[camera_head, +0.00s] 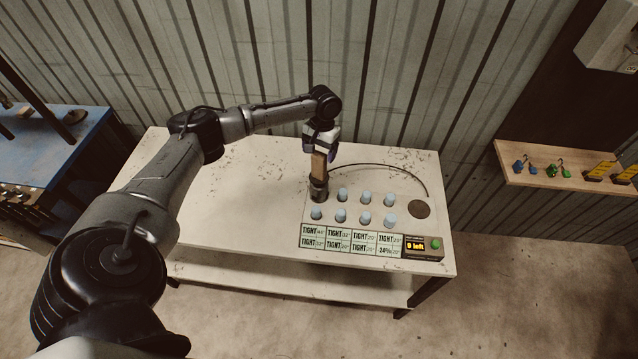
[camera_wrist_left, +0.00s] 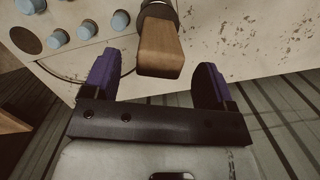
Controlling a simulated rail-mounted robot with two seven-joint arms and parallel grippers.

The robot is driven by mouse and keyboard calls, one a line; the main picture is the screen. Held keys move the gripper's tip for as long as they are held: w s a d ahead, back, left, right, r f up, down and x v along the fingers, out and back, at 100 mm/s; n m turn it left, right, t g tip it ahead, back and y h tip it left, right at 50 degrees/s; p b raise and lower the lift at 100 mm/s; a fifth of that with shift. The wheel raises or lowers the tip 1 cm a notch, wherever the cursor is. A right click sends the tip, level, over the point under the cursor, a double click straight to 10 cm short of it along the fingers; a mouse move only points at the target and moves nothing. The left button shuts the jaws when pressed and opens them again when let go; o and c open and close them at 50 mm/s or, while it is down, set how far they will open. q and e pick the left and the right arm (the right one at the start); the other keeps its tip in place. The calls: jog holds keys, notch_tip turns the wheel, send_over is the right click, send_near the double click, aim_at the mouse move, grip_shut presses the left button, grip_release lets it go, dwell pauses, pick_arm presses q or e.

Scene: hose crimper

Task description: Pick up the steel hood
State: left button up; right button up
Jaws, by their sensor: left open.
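The steel hood (camera_head: 319,189) stands upright at the back left corner of the peg grid on the white panel, with its wooden handle (camera_head: 318,167) pointing up. In the left wrist view the wooden handle (camera_wrist_left: 160,50) shows with the steel part (camera_wrist_left: 157,11) beyond it. My left gripper (camera_head: 321,152) is at the top of the handle. In the wrist view its purple fingers (camera_wrist_left: 156,72) are open, one on each side of the handle's end, with a gap on both sides. Whatever is under the hood is hidden. My right gripper is not in view.
Several pale blue-capped pegs (camera_head: 365,217) stand close beside the hood. A thin dark cable (camera_head: 385,168) curves behind them to a brown disc (camera_head: 419,208). Labels reading TIGHT and a green button (camera_head: 435,244) line the front. The table's left part (camera_head: 235,205) is clear.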

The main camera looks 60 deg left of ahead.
pick_arm(q)
send_over(319, 177)
jog(key=a, duration=0.1)
jog(key=shift+w+a+f, duration=0.1)
jog(key=shift+w+f, duration=0.05)
jog(key=shift+f, duration=0.9)
jog(key=shift+w+a+f, duration=0.1)
jog(key=shift+w+f, duration=0.05)
jog(key=shift+f, duration=0.9)
jog(key=shift+c, duration=0.2)
grip_shut()
